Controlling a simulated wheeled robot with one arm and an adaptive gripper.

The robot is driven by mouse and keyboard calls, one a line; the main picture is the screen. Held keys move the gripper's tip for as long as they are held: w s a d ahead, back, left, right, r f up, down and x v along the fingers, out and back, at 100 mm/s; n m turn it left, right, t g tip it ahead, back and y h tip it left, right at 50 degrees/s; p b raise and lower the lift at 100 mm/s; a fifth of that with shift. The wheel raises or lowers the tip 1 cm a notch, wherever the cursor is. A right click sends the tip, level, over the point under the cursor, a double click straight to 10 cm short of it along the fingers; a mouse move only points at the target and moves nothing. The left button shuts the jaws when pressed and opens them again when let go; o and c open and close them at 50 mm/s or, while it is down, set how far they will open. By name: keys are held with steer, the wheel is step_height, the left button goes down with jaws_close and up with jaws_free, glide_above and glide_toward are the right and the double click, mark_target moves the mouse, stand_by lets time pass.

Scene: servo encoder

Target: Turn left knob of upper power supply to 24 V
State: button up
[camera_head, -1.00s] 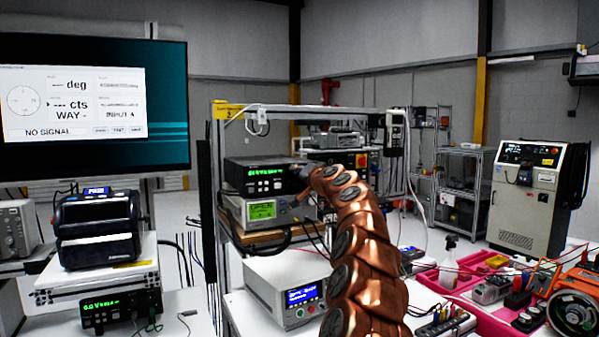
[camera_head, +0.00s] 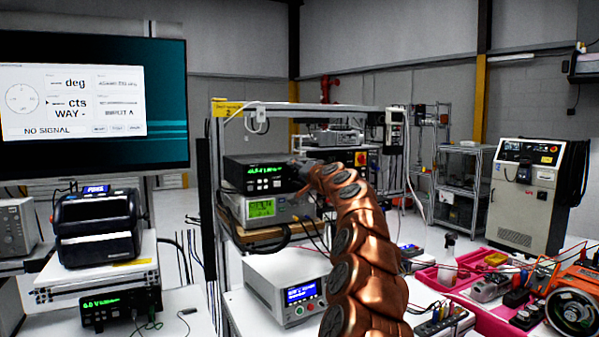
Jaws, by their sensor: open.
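The upper power supply (camera_head: 262,178) is a black box with a green lit display on the rack shelf, left of my arm. Its display digits are too blurred to read for certain. Small knobs show faintly below the display, too small to tell their setting. My gripper (camera_head: 302,170) is at the end of my copper-coloured arm, beside the right end of the supply's front. It is small and dark in the view. It is open, with nothing visible in it. I cannot tell whether it touches the supply.
A grey instrument with a green screen (camera_head: 262,209) sits directly under the supply. A white unit with a blue screen (camera_head: 288,289) stands below on the bench. Cables hang beside the rack. A large monitor (camera_head: 90,110) is at left; pink trays (camera_head: 480,306) lie at right.

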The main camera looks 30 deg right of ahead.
steer(key=shift+s, duration=0.15)
steer(key=s+a, duration=0.1)
steer(key=s, duration=1)
steer(key=shift+s, duration=0.35)
stand_by(0.5)
stand_by(0.3)
